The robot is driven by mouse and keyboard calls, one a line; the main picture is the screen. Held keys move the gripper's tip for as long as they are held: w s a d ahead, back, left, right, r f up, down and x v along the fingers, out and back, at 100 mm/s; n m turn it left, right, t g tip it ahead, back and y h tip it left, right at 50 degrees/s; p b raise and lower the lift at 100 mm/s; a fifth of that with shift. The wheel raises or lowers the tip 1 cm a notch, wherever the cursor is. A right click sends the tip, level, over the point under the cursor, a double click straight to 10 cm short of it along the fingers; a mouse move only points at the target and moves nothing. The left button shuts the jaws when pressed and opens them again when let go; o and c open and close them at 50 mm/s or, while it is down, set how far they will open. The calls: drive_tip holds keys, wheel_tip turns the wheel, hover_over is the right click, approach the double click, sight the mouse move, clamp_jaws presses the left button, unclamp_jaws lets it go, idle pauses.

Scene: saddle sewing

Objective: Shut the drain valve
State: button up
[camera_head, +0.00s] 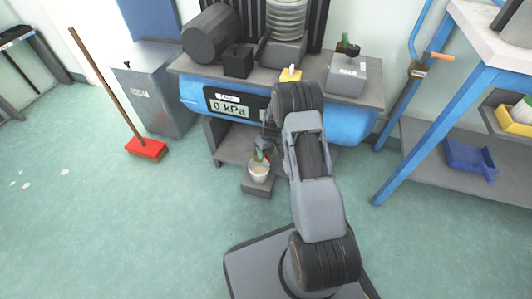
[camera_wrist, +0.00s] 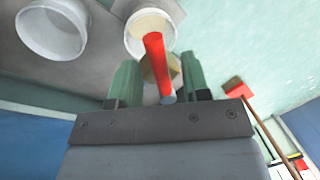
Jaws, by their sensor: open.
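The drain valve's red lever (camera_wrist: 155,62) shows in the wrist view, with a brass-coloured body partly visible behind it. My gripper (camera_wrist: 160,85) is open, with one green finger on each side of the lever. I cannot tell whether either finger touches it. A white cup (camera_wrist: 150,22) lies beyond the lever's far end. In the head view, my gripper (camera_head: 263,153) is low in front of the blue tank (camera_head: 340,124), just above the white cup (camera_head: 259,174). The valve is mostly hidden there by my arm.
The cup stands on a small grey block (camera_head: 256,190) by the lower shelf. A red broom (camera_head: 147,149) leans by a grey cabinet (camera_head: 158,85) at left. A blue-legged workbench (camera_head: 420,120) stands at right. Another white round opening (camera_wrist: 50,30) shows in the wrist view.

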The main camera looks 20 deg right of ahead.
wheel_tip(320, 180, up, 7)
drive_tip(key=d+p, duration=0.1)
drive_tip(key=p, duration=0.2)
drive_tip(key=shift+d+r, duration=0.2)
drive_tip(key=shift+w, duration=0.1)
